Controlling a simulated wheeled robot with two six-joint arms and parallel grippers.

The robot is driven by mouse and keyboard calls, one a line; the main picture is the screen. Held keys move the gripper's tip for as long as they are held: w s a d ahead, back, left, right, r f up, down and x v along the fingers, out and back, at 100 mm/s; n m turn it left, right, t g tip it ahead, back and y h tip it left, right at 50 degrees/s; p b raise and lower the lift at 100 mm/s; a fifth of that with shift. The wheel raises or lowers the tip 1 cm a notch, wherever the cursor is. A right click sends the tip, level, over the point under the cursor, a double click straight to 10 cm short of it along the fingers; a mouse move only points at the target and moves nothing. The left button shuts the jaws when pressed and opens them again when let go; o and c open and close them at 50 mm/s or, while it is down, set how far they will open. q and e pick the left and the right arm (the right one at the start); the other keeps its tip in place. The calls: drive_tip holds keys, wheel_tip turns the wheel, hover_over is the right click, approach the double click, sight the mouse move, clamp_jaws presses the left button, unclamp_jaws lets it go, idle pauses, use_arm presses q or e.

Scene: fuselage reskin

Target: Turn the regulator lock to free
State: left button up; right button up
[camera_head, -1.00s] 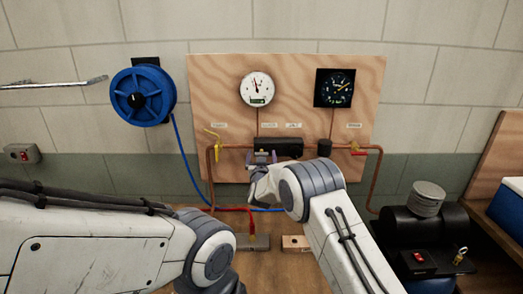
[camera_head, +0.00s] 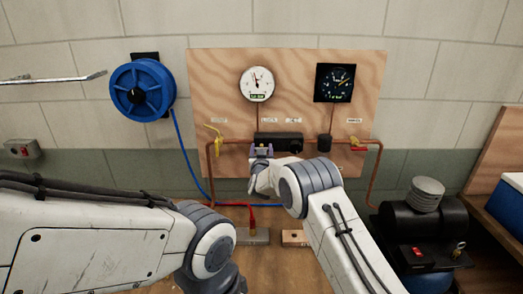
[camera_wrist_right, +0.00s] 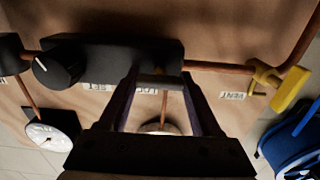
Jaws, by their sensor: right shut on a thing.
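The black regulator block (camera_head: 285,139) sits on the copper pipe on the plywood panel. It also shows in the right wrist view (camera_wrist_right: 110,62), with its round knob (camera_wrist_right: 59,66) at the left. My right gripper (camera_head: 262,150) is at the left end of the block, its purple fingers side by side. In the right wrist view my right gripper (camera_wrist_right: 161,88) has a finger on each side of the small dark regulator lock (camera_wrist_right: 160,81) beside the LOCK label, shut on it. The lock's exact angle is hard to tell. My left arm is at lower left; its gripper is out of view.
A yellow vent handle (camera_head: 217,134) is left of the regulator, and a red-handled valve (camera_head: 358,147) is at its right. Two gauges (camera_head: 257,84) hang above. A blue hose reel (camera_head: 143,91) is at left. A black compressor (camera_head: 420,222) stands at lower right.

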drive_tip(key=m+b, duration=0.2)
drive_tip(key=b, duration=0.2)
drive_tip(key=m+b, duration=0.2)
drive_tip(key=b, duration=0.3)
drive_tip(key=shift+f+m, duration=0.3)
drive_tip(key=shift+f, duration=0.1)
drive_tip(key=m+b, duration=0.7)
drive_tip(key=b, duration=0.2)
drive_tip(key=shift+d+r, duration=0.1)
drive_tip(key=shift+d, duration=0.05)
drive_tip(key=m+b, duration=0.3)
drive_tip(key=shift+m, duration=0.3)
drive_tip(key=shift+r+m+b, duration=0.1)
drive_tip(key=shift+m+b, duration=0.65)
drive_tip(key=shift+m, duration=0.45)
drive_tip(key=o, duration=1.4)
